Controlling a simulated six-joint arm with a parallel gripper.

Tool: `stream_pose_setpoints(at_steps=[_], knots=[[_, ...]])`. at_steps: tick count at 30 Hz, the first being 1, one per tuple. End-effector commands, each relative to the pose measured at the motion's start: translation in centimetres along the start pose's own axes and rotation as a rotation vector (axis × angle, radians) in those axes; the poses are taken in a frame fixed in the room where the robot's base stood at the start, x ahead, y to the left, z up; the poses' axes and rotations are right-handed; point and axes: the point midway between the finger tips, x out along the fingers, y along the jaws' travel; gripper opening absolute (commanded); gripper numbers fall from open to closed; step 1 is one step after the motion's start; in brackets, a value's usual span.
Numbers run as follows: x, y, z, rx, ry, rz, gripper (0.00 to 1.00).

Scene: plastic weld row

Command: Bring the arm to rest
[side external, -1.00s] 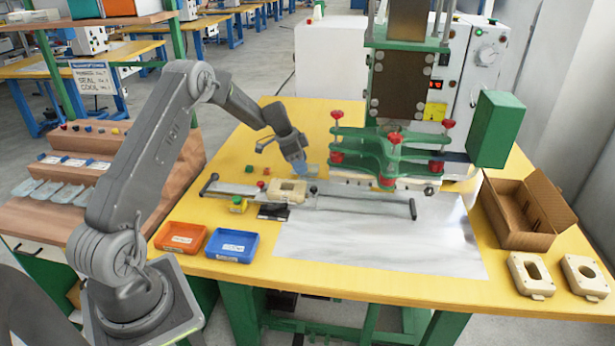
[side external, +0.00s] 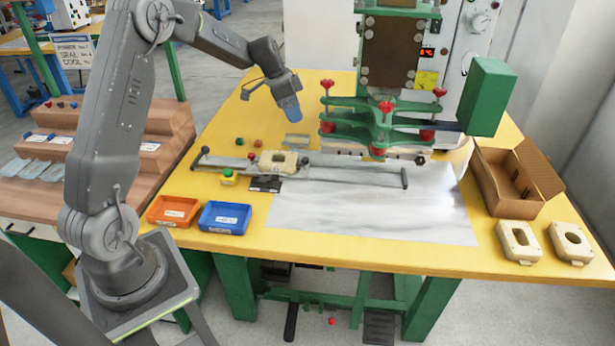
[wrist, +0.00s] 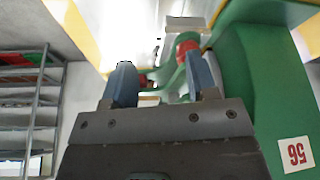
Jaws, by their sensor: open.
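My gripper (side external: 289,108) hangs in the air above the back left part of the yellow table, left of the green press. Its blue fingers point down in the side external view. In the wrist view my gripper (wrist: 165,90) shows two blue fingers set apart with nothing between them. It is open and empty, and it touches nothing that I can see.
The green press head (side external: 380,125) with red knobs stands to the right of my gripper. Below lie a sliding rail (side external: 330,173) and a cream fixture (side external: 278,161). Orange (side external: 173,211) and blue (side external: 225,217) trays sit in front. An open cardboard box (side external: 515,180) stands right.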

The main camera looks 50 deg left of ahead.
Motion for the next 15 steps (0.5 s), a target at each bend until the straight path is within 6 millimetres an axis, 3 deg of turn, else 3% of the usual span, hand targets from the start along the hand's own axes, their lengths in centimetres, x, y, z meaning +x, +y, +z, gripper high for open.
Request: stream_pose_setpoints(at_steps=[1, 3, 7, 11, 15], knots=[[-2.0, 2.4, -1.3, -0.009, -0.002, -0.013, 0.53], [-4.2, 5.6, -2.2, -0.039, -0.009, -0.026, 0.53], [-7.9, 11.5, -2.9, -0.098, -0.016, -0.056, 0.53], [-10.9, 17.3, -2.5, -0.159, -0.01, -0.091, 0.53], [-13.5, 23.1, -0.7, -0.228, 0.008, -0.128, 0.53]])
